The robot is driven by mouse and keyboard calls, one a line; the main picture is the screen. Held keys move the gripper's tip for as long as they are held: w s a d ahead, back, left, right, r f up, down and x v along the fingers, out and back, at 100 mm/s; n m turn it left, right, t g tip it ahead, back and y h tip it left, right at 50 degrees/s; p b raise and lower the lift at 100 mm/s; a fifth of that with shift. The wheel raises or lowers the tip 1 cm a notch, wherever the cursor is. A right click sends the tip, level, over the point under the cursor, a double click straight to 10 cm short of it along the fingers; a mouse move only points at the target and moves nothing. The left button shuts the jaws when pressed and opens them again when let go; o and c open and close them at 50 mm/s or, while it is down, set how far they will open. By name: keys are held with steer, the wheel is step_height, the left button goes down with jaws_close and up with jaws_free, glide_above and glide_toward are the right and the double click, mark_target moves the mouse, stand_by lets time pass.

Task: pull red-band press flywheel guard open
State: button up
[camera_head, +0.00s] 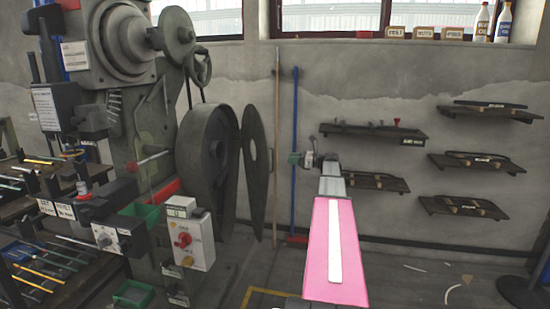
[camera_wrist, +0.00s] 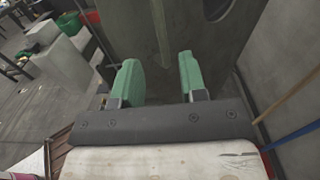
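The press (camera_head: 140,130) with a red band (camera_head: 158,198) stands at the left in the head view. Its round flywheel housing (camera_head: 204,160) is on its right side. The flat grey-green flywheel guard (camera_head: 254,185), with an oval hole, stands upright beside the housing, with a visible gap between them. My gripper (camera_head: 296,158) is right of the guard in the head view. In the wrist view my gripper (camera_wrist: 158,80) has its two green fingers apart. The guard's face (camera_wrist: 205,45) lies beyond them. A narrow upright strip shows between the fingers; I cannot tell whether it touches them.
A control box (camera_head: 190,240) with red and yellow knobs is on the press front. Wall shelves (camera_head: 375,131) hang at the right. A wooden pole (camera_head: 276,150) and a blue pole (camera_head: 294,210) lean on the wall behind. The floor at the right is mostly clear.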

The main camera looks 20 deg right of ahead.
glide_above(273, 169)
steer(key=shift+w+d, duration=0.15)
steer(key=shift+w, duration=0.15)
steer(key=shift+c, duration=0.4)
jaws_close()
steer(key=shift+d, duration=0.1)
